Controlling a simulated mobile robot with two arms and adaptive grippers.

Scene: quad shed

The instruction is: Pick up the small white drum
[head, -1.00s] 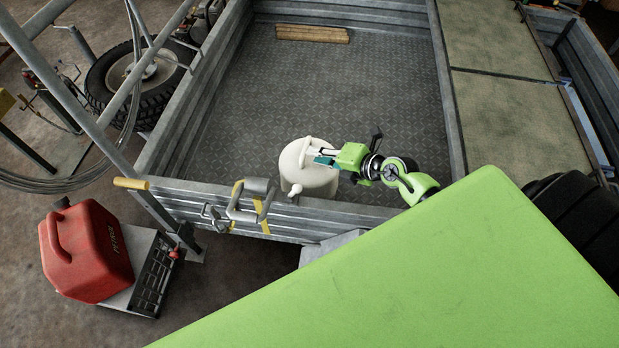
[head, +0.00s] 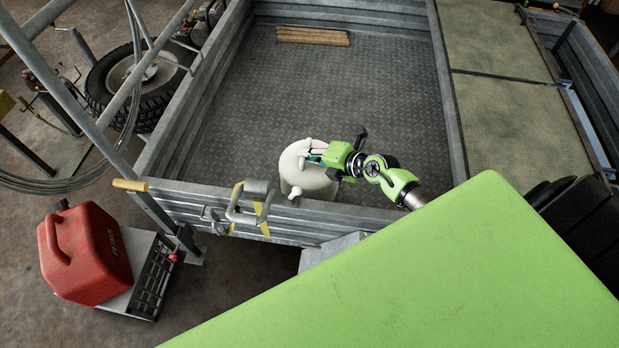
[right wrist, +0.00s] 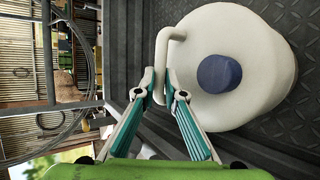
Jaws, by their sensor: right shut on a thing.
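The small white drum (head: 301,183) stands in the front part of the metal trailer bed, close behind its front wall. In the right wrist view the drum (right wrist: 262,85) shows a dark blue cap (right wrist: 219,74) and a white bar handle (right wrist: 163,50) on its side. My right gripper (head: 310,154) reaches in from the right at the top of the drum. In the right wrist view its fingers (right wrist: 161,88) are shut on the handle. The drum appears to rest on the bed floor. My left gripper is not in view.
The trailer's front wall (head: 230,206) stands close in front of the drum. Wooden planks (head: 312,36) lie at the back of the bed, and the floor between is clear. A red petrol can (head: 85,252) and a wheel (head: 125,75) are outside on the left.

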